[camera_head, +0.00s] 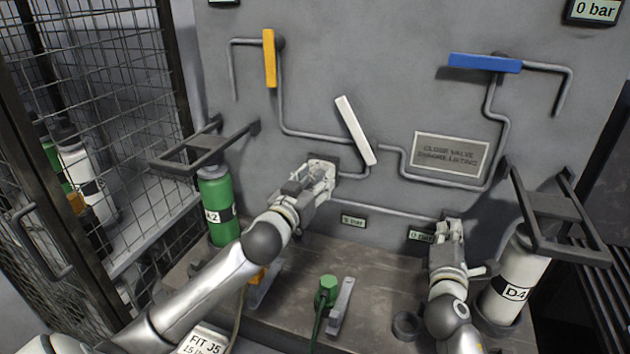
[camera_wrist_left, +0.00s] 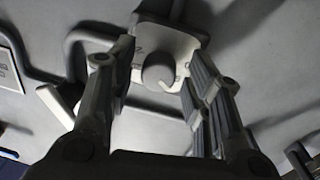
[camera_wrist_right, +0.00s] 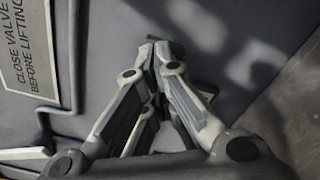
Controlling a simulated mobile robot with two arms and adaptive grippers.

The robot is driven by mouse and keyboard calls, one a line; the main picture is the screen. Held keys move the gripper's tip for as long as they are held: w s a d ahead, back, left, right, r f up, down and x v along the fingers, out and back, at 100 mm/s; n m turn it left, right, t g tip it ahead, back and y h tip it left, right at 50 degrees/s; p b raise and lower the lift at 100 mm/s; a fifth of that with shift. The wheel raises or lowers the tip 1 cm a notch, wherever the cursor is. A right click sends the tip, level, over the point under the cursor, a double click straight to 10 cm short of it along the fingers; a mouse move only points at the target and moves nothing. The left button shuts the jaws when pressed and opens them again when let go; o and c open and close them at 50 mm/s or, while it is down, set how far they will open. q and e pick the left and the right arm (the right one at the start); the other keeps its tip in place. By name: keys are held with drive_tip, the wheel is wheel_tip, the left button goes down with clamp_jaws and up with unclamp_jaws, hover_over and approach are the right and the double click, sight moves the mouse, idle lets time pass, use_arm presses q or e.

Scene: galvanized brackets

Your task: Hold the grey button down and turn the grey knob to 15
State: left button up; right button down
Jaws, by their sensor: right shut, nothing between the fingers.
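The grey knob (camera_wrist_left: 157,72) is round and sits on a light plate (camera_wrist_left: 187,47) with marks around it. A pale pointer line shows on its lower right side; the numbers are too blurred to read. My left gripper (camera_wrist_left: 163,72) is open, with one finger on each side of the knob and gaps between. In the head view, my left gripper (camera_head: 322,177) is at the wall and largely hides the plate. My right gripper (camera_wrist_right: 158,55) is shut and empty, its tips at a dark fitting on the wall. In the head view it (camera_head: 450,228) hides that spot. I cannot make out the grey button.
A white lever (camera_head: 355,130) is just above and right of my left gripper. Yellow (camera_head: 269,58) and blue (camera_head: 485,63) levers are higher. A green cylinder (camera_head: 218,205) and white cylinder (camera_head: 513,280) flank the ledge. A green part (camera_head: 326,292) lies between my arms.

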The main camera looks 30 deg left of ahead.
use_arm(q)
drive_tip(key=c, duration=0.8)
drive_tip(key=shift+m, duration=0.4)
drive_tip(key=m, duration=0.3)
drive_tip(key=shift+r+m, duration=0.1)
drive_tip(key=shift+m, duration=0.2)
drive_tip(key=m, duration=0.3)
drive_tip(key=shift+m+g, duration=0.3)
drive_tip(key=m, duration=0.3)
drive_tip(key=shift+d, duration=0.1)
drive_tip(key=shift+m+y, duration=0.4)
drive_tip(key=shift+m, duration=1.5)
